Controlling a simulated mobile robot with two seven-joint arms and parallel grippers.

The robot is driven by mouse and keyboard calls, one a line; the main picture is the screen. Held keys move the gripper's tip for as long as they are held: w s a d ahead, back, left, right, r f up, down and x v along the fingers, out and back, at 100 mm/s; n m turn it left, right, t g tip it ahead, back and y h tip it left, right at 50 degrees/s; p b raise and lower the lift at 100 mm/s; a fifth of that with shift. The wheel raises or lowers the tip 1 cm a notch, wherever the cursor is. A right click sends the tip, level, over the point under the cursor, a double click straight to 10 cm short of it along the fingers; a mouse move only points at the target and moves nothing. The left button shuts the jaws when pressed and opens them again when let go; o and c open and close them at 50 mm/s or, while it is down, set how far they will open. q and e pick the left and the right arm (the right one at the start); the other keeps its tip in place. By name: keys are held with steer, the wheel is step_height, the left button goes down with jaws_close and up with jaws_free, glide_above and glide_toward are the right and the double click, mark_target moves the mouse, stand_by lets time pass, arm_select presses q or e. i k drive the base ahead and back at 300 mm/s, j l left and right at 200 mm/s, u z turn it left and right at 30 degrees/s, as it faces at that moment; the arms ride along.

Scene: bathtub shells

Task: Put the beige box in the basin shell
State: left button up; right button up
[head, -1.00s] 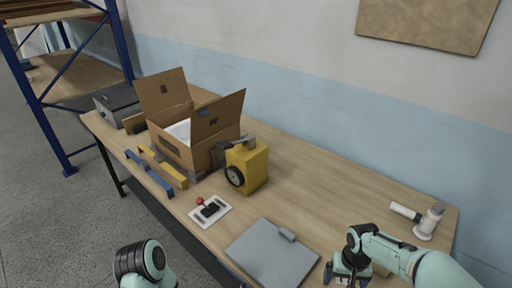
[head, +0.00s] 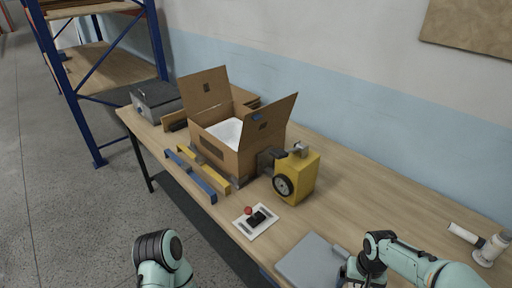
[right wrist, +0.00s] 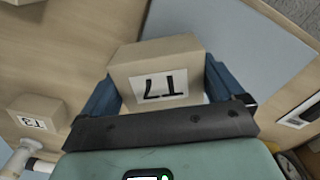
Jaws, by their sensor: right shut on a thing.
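A beige box (right wrist: 158,70) with a dark-printed white label sits between the blue fingers of my right gripper (right wrist: 160,82) in the right wrist view. The gripper is shut on it. In the head view my right gripper (head: 354,273) is low at the right, beside the grey flat case, partly cut off by the bottom edge; the held box cannot be made out there. A white thing (head: 228,131), possibly the basin shell, lies inside an open cardboard box (head: 221,157) on the table. Its shape is mostly hidden by the box walls. My left gripper is out of view.
A yellow device (head: 303,178) stands right of the cardboard box. Blue and yellow bars (head: 196,180), a joystick panel (head: 256,221) and the grey case (head: 308,259) lie along the front edge. Another labelled box (right wrist: 38,118) shows in the wrist view.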

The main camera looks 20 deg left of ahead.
mark_target(233, 147)
steer(key=i+j, duration=0.1)
steer(key=j, duration=0.45)
steer(key=i+j, duration=0.1)
steer(key=j, duration=0.4)
steer(key=i+j, duration=0.1)
steer(key=j, duration=0.45)
steer(key=i+j, duration=0.1)
steer(key=j, duration=0.4)
steer(key=i+j, duration=0.1)
steer(key=j, duration=0.45)
